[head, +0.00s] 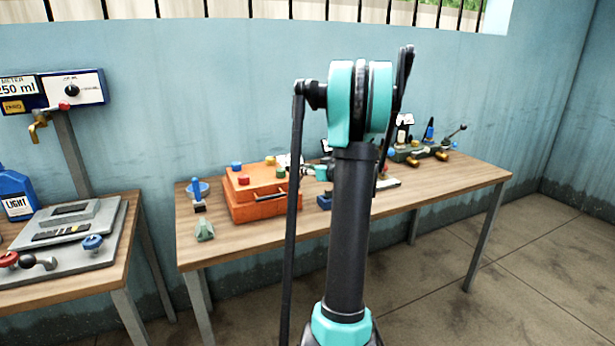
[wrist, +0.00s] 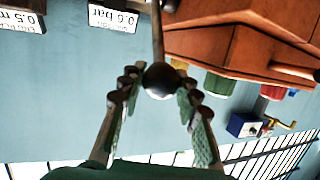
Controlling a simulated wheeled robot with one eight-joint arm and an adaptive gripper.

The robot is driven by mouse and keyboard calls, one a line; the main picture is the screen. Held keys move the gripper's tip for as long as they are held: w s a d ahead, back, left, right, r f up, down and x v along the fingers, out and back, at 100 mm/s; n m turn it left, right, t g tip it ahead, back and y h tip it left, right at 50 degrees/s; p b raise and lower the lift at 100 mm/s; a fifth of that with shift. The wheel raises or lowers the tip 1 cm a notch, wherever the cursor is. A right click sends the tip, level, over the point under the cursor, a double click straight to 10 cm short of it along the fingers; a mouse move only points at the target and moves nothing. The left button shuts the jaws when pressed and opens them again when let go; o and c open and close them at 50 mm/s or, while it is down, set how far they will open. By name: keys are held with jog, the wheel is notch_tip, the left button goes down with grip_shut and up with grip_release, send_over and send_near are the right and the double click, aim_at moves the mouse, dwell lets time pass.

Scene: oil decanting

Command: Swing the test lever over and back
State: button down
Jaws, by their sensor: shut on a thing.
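In the wrist view a thin metal lever rod (wrist: 158,38) ends in a dark round knob (wrist: 160,82). I take this for the test lever. My gripper (wrist: 157,88) has its two padded fingers closed around the knob, one on each side. The lever's foot is out of that view.
An orange case (head: 262,206) with coloured caps stands on the right bench (head: 430,192), close beside the lever in the wrist view. A green fixture (head: 405,155) with another knobbed rod stands at the bench's right. A grey panel (head: 100,225) lies on the left bench.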

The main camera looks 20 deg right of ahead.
jog(key=w+r+m+g+h, duration=0.1)
jog(key=w+r+g, duration=0.2)
jog(key=w+g, duration=0.4)
jog(key=shift+w+a+r+m+g, duration=0.2)
jog(key=shift+w+m+g, duration=0.15)
jog(key=shift+w, duration=0.95)
jog(key=c, duration=1.2)
grip_release()
jog(key=shift+w, duration=0.1)
jog(key=shift+o, duration=0.7)
jog(key=v, duration=1.2)
